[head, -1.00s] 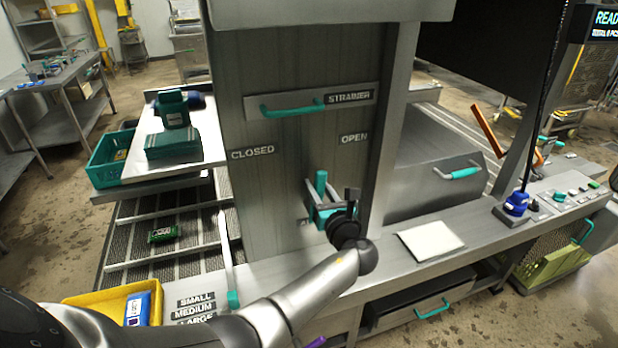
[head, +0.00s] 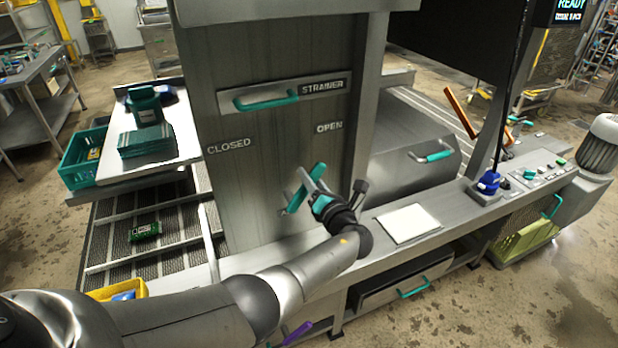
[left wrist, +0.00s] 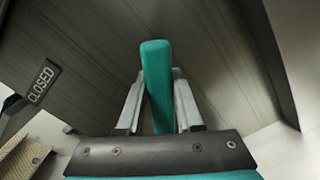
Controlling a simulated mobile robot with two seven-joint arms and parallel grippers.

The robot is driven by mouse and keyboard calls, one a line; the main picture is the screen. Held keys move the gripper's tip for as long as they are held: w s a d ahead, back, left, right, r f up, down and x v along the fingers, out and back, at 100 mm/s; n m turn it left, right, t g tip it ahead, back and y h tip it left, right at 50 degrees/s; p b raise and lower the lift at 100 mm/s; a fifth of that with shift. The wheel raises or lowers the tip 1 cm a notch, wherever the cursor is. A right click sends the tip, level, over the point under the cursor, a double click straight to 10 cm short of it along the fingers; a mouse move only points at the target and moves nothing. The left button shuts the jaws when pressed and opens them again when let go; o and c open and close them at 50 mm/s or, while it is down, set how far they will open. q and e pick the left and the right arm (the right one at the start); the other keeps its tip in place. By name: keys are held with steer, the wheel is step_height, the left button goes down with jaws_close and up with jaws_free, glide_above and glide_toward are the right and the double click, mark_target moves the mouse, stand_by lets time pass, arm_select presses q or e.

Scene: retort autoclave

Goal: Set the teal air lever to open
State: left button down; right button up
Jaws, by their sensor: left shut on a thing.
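The teal air lever (head: 319,170) is on the grey upright panel (head: 240,185), below the CLOSED label (head: 229,145) at left and the OPEN label (head: 329,126) at right. The lever slants, its upper end leaning right towards OPEN. My left gripper (head: 303,187) is shut on the lever, one finger on each side. In the left wrist view the lever (left wrist: 156,80) stands between the two grey fingers, and CLOSED (left wrist: 42,84) shows at left. The lever's pivot is hidden. My right gripper is not in view.
The strainer drawer with a teal handle (head: 270,103) is above the lever. A steel counter ledge with a white sheet (head: 408,223) runs right to a control panel (head: 540,172). A teal crate (head: 83,160) and a yellow bin (head: 118,290) are at left.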

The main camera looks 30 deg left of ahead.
arm_select(q)
steer(key=shift+f, duration=0.1)
steer(key=c, duration=0.6)
jaws_free()
steer(key=shift+o, duration=0.2)
steer(key=p+v, duration=0.2)
steer(key=v, duration=1.3)
steer(key=shift+s+d, duration=0.1)
